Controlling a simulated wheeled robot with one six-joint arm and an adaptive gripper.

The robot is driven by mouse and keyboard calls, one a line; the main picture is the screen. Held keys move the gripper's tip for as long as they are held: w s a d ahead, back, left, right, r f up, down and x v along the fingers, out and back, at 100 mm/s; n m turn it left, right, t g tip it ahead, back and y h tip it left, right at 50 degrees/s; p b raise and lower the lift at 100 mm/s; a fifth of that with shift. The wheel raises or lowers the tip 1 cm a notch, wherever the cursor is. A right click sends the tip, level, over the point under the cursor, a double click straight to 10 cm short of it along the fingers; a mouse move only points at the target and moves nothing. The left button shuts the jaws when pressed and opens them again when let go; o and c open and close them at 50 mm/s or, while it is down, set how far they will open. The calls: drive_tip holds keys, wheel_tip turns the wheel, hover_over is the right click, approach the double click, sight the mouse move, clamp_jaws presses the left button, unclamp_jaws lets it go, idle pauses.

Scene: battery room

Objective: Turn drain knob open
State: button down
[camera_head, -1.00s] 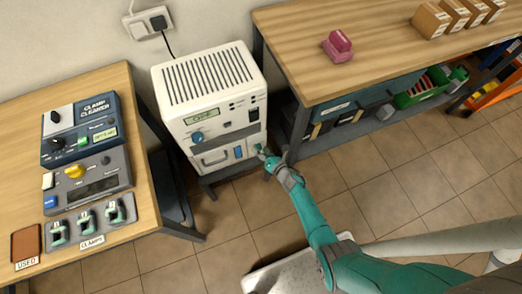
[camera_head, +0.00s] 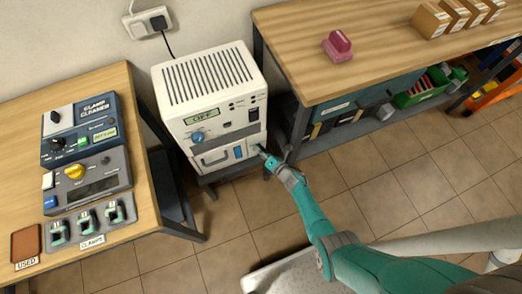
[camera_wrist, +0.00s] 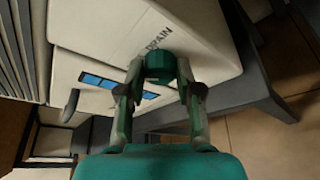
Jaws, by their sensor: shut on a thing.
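The white machine (camera_head: 208,85) stands on a low dark stand between the two benches, and its front display (camera_head: 202,116) reads OFF. The drain knob (camera_wrist: 160,66) is a round dark green knob on the machine's lower front, beside the printed word DRAIN (camera_wrist: 158,38). My gripper (camera_wrist: 160,84) has a finger on each side of the knob and is shut on it. In the head view my gripper (camera_head: 263,151) is at the lower right of the machine's front and mostly hides the knob. How far the knob is turned cannot be told.
A wooden bench (camera_head: 90,85) with clamp cleaner (camera_head: 80,130) and clamps (camera_head: 88,219) is at left. Another bench (camera_head: 375,60) at right bears a pink object (camera_head: 338,46) and cardboard boxes. Its leg stands close to my gripper. The tiled floor in front is clear.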

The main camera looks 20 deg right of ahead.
drive_tip(key=shift+m+y, duration=0.3)
drive_tip(key=c, duration=0.8)
unclamp_jaws()
drive_tip(key=shift+o, duration=0.2)
drive_tip(key=shift+s, duration=0.1)
drive_tip(key=v, duration=1.1)
drive_tip(key=shift+s+d, duration=0.15)
drive_tip(key=shift+s, duration=0.25)
drive_tip(key=shift+r, duration=0.1)
